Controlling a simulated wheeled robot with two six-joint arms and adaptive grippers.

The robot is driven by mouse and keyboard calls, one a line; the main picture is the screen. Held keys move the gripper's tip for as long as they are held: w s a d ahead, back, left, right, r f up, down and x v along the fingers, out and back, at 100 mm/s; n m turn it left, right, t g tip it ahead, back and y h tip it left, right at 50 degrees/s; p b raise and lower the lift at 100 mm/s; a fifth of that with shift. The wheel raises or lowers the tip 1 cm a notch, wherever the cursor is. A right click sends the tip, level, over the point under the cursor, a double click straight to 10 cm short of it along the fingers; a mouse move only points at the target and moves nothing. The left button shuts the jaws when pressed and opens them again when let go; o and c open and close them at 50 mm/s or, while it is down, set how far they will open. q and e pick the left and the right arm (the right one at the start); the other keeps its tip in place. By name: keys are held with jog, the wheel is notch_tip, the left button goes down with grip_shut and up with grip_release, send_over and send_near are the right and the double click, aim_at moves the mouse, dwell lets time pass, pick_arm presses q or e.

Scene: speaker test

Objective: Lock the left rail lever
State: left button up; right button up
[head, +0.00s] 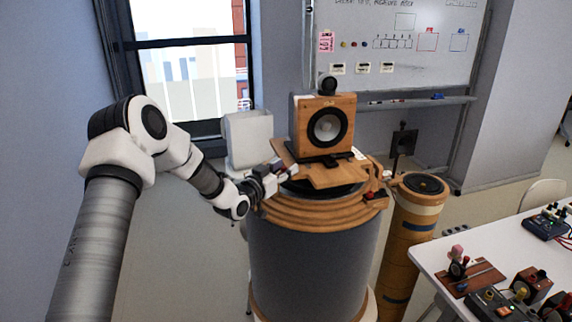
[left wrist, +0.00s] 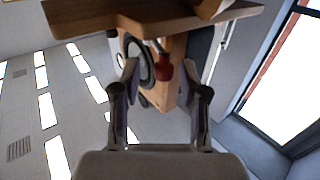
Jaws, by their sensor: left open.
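The speaker (head: 325,127) with a wooden cabinet stands on a wooden plate (head: 335,178) on top of the round pedestal (head: 310,255). My left gripper (head: 290,171) is at the left edge of this plate. In the left wrist view its two fingers are apart, with a red knob on a short stem (left wrist: 163,71), apparently the left rail lever, showing between the fingertips. I cannot tell whether a finger touches it. In the head view this lever is hidden or too small to see. Another small red-topped part (head: 373,194) sits at the pedestal's right edge. My right gripper is out of view.
A cardboard-like column (head: 408,235) with a dark round top stands right of the pedestal. A white table (head: 450,262) with several small devices is at the right. A white chair back (head: 248,138) is behind my left arm. A whiteboard (head: 395,45) stands behind.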

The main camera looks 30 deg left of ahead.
pick_arm(q)
jog(key=shift+w, duration=0.25)
jog(key=shift+w+a+f, duration=0.15)
jog(key=shift+a+f, duration=0.05)
jog(key=shift+a, duration=0.05)
jog(key=shift+d, duration=0.1)
grip_shut()
jog(key=shift+y, duration=0.3)
jog(key=shift+w+d+r+n+g+y+b, duration=0.15)
jog(key=shift+d+n+g+y+b, duration=0.6)
jog(key=shift+n+g+y, duration=1.5)
jog(key=shift+w+d+f+n+g+y+b, duration=0.2)
jog(key=shift+d+n+g+y+b, duration=0.5)
jog(key=shift+n+g+y, duration=1.55)
jog(key=shift+w+d+r+n+g+y+b, duration=0.35)
jog(key=shift+d+n+g+y, duration=0.7)
jog(key=shift+n+y, duration=2.25)
jog(key=shift+s+a+f+m+y, duration=0.1)
jog(key=shift+a+f+m+y, duration=0.05)
jog(key=shift+m+y, duration=0.5)
